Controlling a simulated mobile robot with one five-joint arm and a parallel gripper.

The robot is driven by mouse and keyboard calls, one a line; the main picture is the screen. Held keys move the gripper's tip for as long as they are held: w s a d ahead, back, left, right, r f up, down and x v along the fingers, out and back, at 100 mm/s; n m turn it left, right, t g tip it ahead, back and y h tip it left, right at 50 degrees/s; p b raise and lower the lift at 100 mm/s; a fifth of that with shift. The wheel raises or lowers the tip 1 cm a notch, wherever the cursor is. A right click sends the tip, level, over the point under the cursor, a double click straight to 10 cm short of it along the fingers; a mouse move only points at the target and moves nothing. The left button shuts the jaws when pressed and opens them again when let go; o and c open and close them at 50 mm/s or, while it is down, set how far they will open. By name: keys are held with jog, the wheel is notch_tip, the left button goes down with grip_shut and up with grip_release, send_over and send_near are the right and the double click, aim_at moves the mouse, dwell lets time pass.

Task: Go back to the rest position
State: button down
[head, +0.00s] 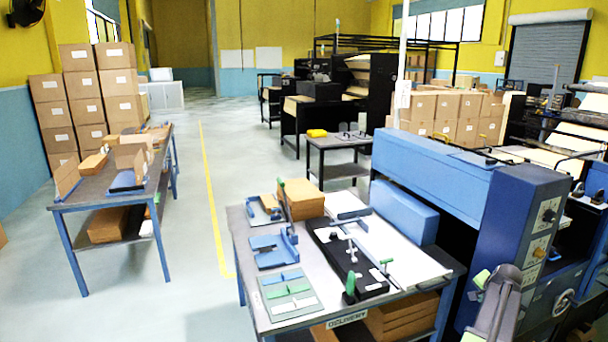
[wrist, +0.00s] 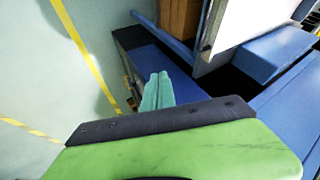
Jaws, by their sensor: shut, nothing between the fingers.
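My gripper (head: 482,282) shows at the lower right of the head view, with green on its grey end. It is in front of the blue machine (head: 505,250) and to the right of the delivery table (head: 250,300), apart from the items on the table top. In the wrist view a large green and black finger part fills the bottom, and a teal fingertip (wrist: 158,92) points up the picture. My gripper is shut and I see nothing held in it. Part of my arm is cut off by the bottom edge of the head view.
The delivery table carries blue fixtures (head: 275,248), a green mat (head: 288,293), a brown block (head: 302,198) and a black fixture (head: 345,255). A second table (head: 75,195) stands at left. Open floor with a yellow line (head: 212,200) lies between them. Stacked cartons (head: 50,115) stand behind.

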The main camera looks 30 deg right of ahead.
jog(key=w+a+f+n+y, duration=0.2)
jog(key=w+a+n, duration=0.2)
jog(key=w+a, duration=1.05)
jog(key=w+a+f+n+y, duration=0.15)
jog(key=w+a+n, duration=0.25)
jog(key=w+a, duration=1.05)
jog(key=a+n+g+y, duration=0.2)
jog(key=a+n, duration=0.3)
jog(key=a, duration=2)
jog(key=s+a+n+g, duration=0.1)
jog(key=s+a+n, duration=0.2)
jog(key=a, duration=0.8)
jog(key=s+a+n+g, duration=0.1)
jog(key=s+a+n, duration=0.2)
jog(key=a, duration=0.9)
jog(key=shift+f+g, duration=0.3)
jog(key=shift+f, duration=0.15)
jog(key=shift+d, duration=0.15)
